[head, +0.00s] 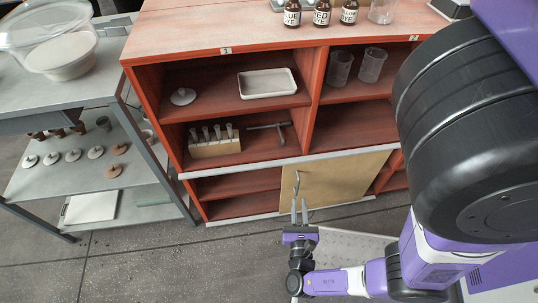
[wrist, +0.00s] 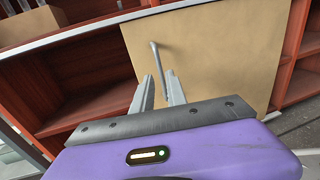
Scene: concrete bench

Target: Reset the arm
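My gripper (head: 299,203) points up toward the tan sliding door (head: 340,180) in the lower part of the red shelf unit. Its two grey fingers stand apart, with a gap between them, also in the wrist view (wrist: 157,85). The door's thin metal handle (head: 296,183) is just beyond the fingertips in the head view. In the wrist view the handle (wrist: 155,52) runs down toward the gap between the fingers. I cannot tell whether its lower end lies between them. No finger is seen pressed on it.
The red shelf unit (head: 310,120) holds a white tray (head: 267,83), a rack of tubes (head: 213,140) and glass beakers (head: 372,65). Dye bottles (head: 322,13) stand on top. A grey metal table (head: 90,95) with a glass-covered bowl stands at left. Open floor (head: 170,265) lies left of my gripper.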

